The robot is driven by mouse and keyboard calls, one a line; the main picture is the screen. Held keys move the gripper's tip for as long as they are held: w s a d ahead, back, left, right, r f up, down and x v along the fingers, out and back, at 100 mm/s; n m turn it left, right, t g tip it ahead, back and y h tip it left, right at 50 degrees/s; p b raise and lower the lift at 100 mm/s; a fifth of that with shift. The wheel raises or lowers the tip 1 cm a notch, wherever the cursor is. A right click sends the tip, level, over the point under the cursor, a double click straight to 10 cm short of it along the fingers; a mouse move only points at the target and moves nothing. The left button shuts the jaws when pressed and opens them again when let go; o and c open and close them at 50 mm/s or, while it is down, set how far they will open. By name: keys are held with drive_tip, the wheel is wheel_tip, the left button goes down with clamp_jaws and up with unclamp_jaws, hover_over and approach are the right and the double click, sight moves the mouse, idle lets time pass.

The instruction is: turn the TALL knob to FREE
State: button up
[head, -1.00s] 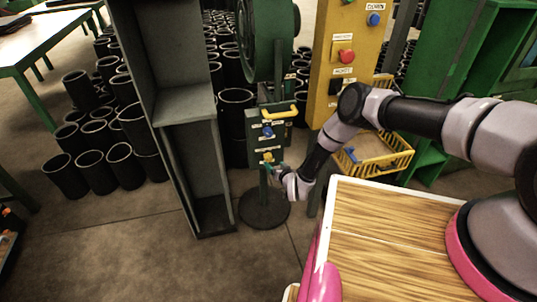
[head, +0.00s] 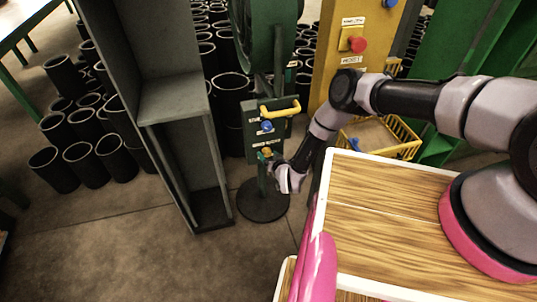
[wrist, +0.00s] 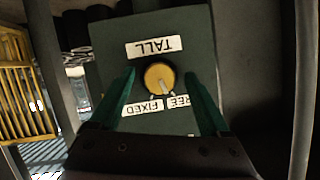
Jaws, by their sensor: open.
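The TALL knob (wrist: 159,77) is a round yellow knob on a dark green panel (wrist: 110,45). In the wrist view the panel is upside down, with the TALL label (wrist: 151,48) above the knob and the FIXED (wrist: 142,109) and FREE (wrist: 179,101) labels below it. The knob's pale pointer slants down and slightly right, toward the FREE side; its exact setting is hard to tell. My gripper (wrist: 159,72) is open, its green fingers on either side of the knob with gaps. In the head view the yellow knob (head: 266,152) is small, right by my gripper (head: 271,163).
A blue knob (head: 267,126) and a yellow handle (head: 280,107) sit above on the same panel. A grey shelf unit (head: 180,100) stands close left. A yellow post with a red button (head: 357,44) and a yellow basket (head: 405,150) stand right. Black sleeves fill the floor behind.

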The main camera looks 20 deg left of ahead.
clamp_jaws()
drive_tip(key=shift+a+n+h, duration=0.15)
drive_tip(key=shift+n+h, duration=0.25)
drive_tip(key=shift+n, duration=0.1)
drive_tip(key=shift+n+t+h, duration=0.3)
drive_tip(key=shift+n+t, duration=0.1)
drive_tip(key=shift+n, duration=0.1)
unclamp_jaws()
drive_tip(key=shift+s, duration=0.15)
drive_tip(key=v, duration=1)
drive_tip(key=shift+s+d+r, duration=0.15)
drive_tip(key=shift+s+d, duration=0.1)
